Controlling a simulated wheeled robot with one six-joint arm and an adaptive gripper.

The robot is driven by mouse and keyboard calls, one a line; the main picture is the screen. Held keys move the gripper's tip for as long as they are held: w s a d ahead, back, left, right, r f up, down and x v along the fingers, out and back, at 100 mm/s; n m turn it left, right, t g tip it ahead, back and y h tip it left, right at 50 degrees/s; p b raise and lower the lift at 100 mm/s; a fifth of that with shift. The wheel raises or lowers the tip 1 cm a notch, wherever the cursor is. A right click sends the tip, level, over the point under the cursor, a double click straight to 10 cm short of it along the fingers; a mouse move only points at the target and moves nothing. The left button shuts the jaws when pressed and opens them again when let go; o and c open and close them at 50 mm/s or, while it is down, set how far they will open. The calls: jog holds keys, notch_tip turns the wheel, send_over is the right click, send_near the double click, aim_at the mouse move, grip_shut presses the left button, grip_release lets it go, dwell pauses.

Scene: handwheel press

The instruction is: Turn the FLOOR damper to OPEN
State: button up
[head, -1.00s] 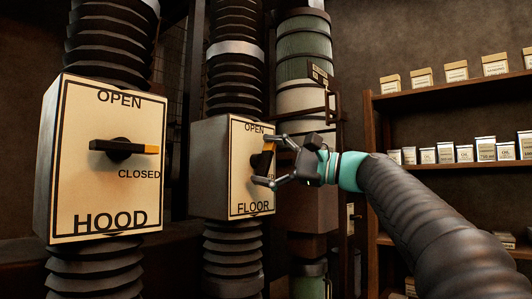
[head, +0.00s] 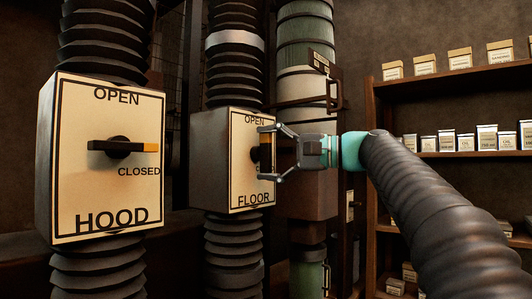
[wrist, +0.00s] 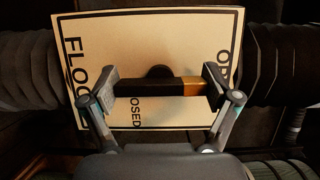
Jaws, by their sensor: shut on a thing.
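The FLOOR damper's plate (head: 247,195) is cream, on a grey box on a dark bellows duct. Its black handle has an orange-yellow end. My gripper (head: 263,152) is shut on the handle lengthwise, one finger at each end. In the wrist view the handle (wrist: 148,89) lies between my gripper's fingers (wrist: 160,86), and its orange end points right, toward the partly hidden word OPEN. That direction is up in the head view, where the handle looks upright. The word CLOSED is partly covered by the handle in the wrist view.
The HOOD damper (head: 105,185) stands at the left, its handle level with the orange end toward CLOSED. A green and cream column (head: 305,95) with a bracket is right behind my gripper. Shelves (head: 450,85) with boxes and tins stand at the right.

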jog(key=o, duration=0.9)
jog(key=v, duration=1.2)
